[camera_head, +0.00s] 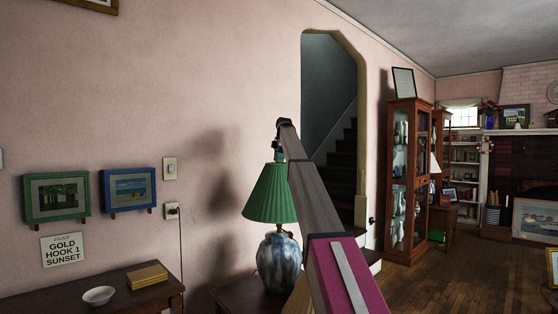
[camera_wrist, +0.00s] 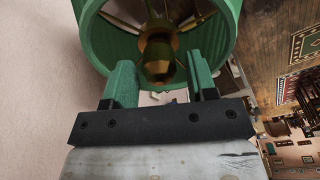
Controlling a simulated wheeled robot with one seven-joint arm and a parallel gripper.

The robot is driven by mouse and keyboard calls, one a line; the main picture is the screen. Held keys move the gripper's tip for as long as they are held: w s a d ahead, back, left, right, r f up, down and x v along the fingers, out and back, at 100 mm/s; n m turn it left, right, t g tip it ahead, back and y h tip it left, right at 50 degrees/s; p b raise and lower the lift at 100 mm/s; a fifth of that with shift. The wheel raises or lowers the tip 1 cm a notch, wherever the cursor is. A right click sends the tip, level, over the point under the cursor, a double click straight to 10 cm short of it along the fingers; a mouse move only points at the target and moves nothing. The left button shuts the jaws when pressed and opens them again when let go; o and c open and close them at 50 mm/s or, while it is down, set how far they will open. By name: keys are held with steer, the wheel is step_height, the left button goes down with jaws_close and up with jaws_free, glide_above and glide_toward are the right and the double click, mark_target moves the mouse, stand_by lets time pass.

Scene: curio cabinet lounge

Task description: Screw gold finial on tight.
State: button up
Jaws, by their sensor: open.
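The lamp has a green pleated shade (camera_head: 270,195) and a blue-and-white ceramic base (camera_head: 279,264), and stands upright on a small dark table. In the wrist view I look at the shade (camera_wrist: 86,38) end-on, with brass spokes crossing its opening. The gold finial (camera_wrist: 157,58) is at the middle of the spokes. My gripper (camera_wrist: 160,74) is open, with its green fingers to the left and right, and the finial appears in the gap between their tips. I cannot tell whether they touch it. In the head view my gripper (camera_head: 279,150) is just above the shade's top, and the finial cannot be made out.
The pink wall (camera_head: 150,100) is close behind the lamp, with a green-framed picture (camera_head: 57,194), a blue-framed picture (camera_head: 129,189) and a sign (camera_head: 62,249). A dark table at lower left holds a white bowl (camera_head: 98,296). A glass cabinet (camera_head: 407,180) stands right; the floor there is open.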

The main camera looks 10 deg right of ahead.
jaws_close()
steer(key=m+t, duration=0.1)
steer(key=m, duration=0.9)
steer(key=shift+t+h, duration=0.3)
steer(key=m, duration=0.4)
steer(key=shift+m+h, duration=0.3)
steer(key=shift+m, duration=0.1)
steer(key=m, duration=0.4)
steer(key=shift+h, duration=0.3)
steer(key=m, duration=0.3)
steer(key=shift+m+h, duration=0.3)
steer(key=shift+m, duration=0.1)
steer(key=m, duration=0.7)
steer(key=shift+f+h, duration=0.1)
steer(key=shift+h, duration=0.3)
